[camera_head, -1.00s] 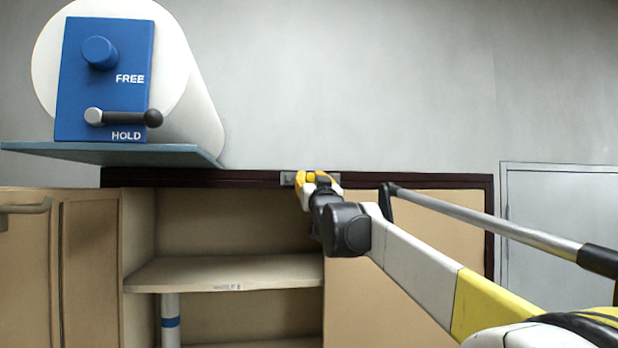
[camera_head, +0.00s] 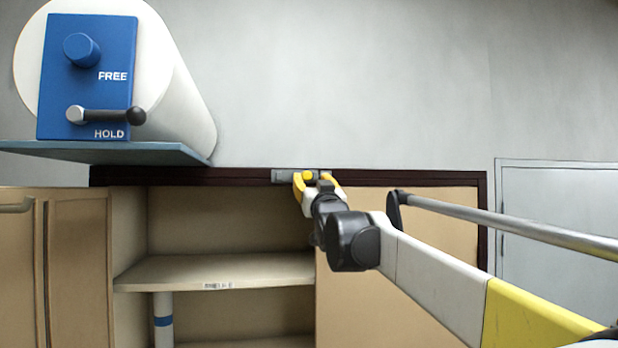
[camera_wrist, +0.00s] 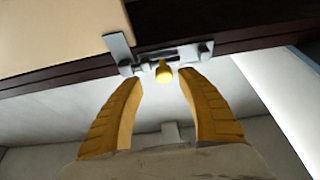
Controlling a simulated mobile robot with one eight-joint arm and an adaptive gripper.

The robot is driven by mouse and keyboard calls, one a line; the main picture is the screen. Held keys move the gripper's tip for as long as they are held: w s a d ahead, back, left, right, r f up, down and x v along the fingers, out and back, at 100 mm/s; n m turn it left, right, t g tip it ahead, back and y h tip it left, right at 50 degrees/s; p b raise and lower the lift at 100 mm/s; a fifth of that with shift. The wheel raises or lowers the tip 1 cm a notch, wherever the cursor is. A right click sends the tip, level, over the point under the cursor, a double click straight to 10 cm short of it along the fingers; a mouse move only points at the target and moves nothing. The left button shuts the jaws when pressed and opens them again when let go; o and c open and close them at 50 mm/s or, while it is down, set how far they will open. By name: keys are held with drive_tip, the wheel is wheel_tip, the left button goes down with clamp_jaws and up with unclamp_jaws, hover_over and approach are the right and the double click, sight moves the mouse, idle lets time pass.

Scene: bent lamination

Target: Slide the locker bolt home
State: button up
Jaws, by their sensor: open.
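The locker bolt is a grey metal fitting (camera_wrist: 120,46) on the dark top frame of the locker, with a yellow knob (camera_wrist: 164,72). In the head view the grey fitting (camera_head: 283,176) shows to the left of the gripper, and the knob (camera_head: 309,176) shows between the fingers. My gripper (camera_wrist: 160,79) is open, with one yellow finger on either side of the knob. Gaps show on both sides in the wrist view; I cannot tell how deep the knob sits between the fingers. The gripper (camera_head: 318,182) hides part of the fitting in the head view.
The open locker bay has a shelf (camera_head: 220,271), with a beige panel (camera_head: 400,290) to its right. A white roll (camera_head: 185,105) with a blue FREE/HOLD plate (camera_head: 86,105) rests on a blue ledge (camera_head: 110,152) at upper left. Bare wall lies above the bolt.

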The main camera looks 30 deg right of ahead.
drive_tip(key=v, duration=0.8)
drive_tip(key=shift+s+a, duration=0.1)
drive_tip(key=shift+s, duration=0.05)
